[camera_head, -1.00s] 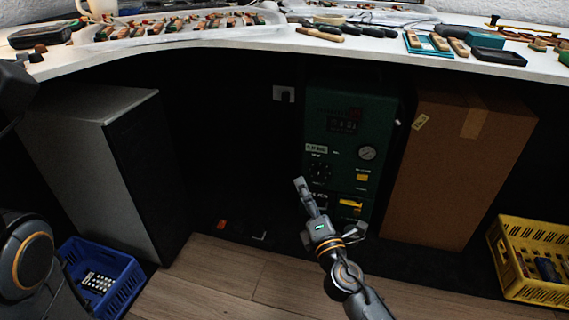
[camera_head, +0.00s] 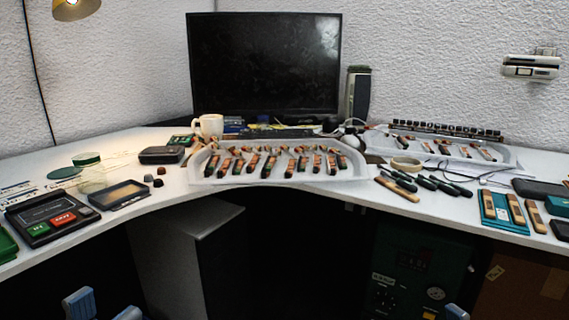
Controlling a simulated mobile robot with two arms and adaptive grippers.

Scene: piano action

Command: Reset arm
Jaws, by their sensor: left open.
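My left gripper (camera_head: 104,308) is at the bottom left of the head view, below the front edge of the desk. Its two blue-grey fingertips stand apart with nothing seen between them, so it is open. Part of my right gripper (camera_head: 456,312) shows at the bottom edge, right of the middle, in front of the green machine. Only a small tip of it is in view, and whether it is open or shut does not show. Both grippers look empty of any visible thing, and the arms behind them are out of frame.
A curved white desk (camera_head: 160,205) holds a tray of piano action parts (camera_head: 330,175), a black monitor (camera_head: 265,65), a mug (camera_head: 208,125) and a black device (camera_head: 50,217). Below are a grey cabinet (camera_head: 180,222), a green machine (camera_head: 415,265) and a cardboard box (camera_head: 515,290).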

